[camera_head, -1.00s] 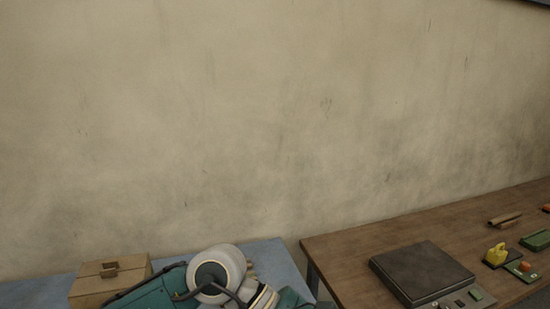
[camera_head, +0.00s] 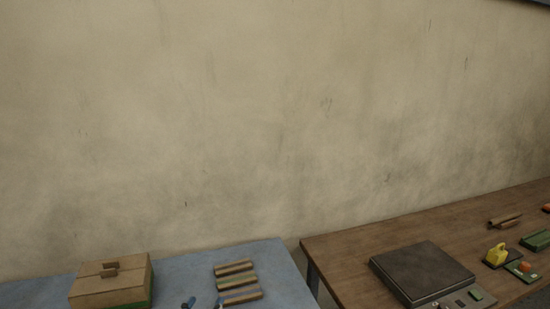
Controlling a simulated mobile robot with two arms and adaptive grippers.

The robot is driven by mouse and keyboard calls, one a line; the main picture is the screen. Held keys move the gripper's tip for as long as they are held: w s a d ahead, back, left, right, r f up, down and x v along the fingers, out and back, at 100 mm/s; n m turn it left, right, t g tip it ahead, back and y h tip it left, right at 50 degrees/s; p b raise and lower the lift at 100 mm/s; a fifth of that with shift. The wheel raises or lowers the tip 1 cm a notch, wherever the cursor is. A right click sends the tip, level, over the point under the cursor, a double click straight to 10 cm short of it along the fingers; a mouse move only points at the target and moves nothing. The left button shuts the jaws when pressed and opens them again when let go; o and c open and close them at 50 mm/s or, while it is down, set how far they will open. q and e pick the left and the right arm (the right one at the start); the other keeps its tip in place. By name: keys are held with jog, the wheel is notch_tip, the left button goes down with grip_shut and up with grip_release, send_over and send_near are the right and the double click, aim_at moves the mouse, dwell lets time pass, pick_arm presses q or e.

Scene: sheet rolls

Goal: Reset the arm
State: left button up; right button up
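Neither of my grippers can be clearly made out in the head view. Small blue and dark pieces (camera_head: 188,303) show at the bottom edge in front of the blue table; I cannot tell what they are. Several brown rolls (camera_head: 237,281) lie side by side on the blue-topped table (camera_head: 190,273). A cardboard-coloured box (camera_head: 110,285) with a small handle on its lid and a green lower part stands left of them.
A brown wooden table (camera_head: 345,255) stands to the right, past a narrow gap. It holds a dark flat scale (camera_head: 423,272), a yellow object (camera_head: 496,254), a green tray (camera_head: 537,240) and brown rolls (camera_head: 505,220). A bare wall (camera_head: 280,120) rises behind.

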pick_arm(q)
jog(key=s+a+f+n+g, duration=0.25)
jog(key=s+f+g, duration=0.35)
jog(key=s+f, duration=0.6)
jog(key=s+a+f+n+g, duration=0.25)
jog(key=s+f+g, duration=0.5)
jog(key=s, duration=0.65)
notch_tip(320, 180, down, 30)
jog(key=m+b, duration=0.1)
jog(key=b, duration=0.4)
jog(key=s+a+f+b, duration=0.1)
jog(key=s+f+b, duration=0.1)
jog(key=s+f, duration=0.7)
jog(key=s+a+f+y+b, duration=0.1)
jog(key=s+a+f+b, duration=0.1)
jog(key=s+f, duration=0.7)
notch_tip(320, 180, down, 6)
jog(key=shift+s+a+f+b, duration=0.1)
jog(key=shift+s+a+b, duration=0.15)
jog(key=shift+b, duration=0.25)
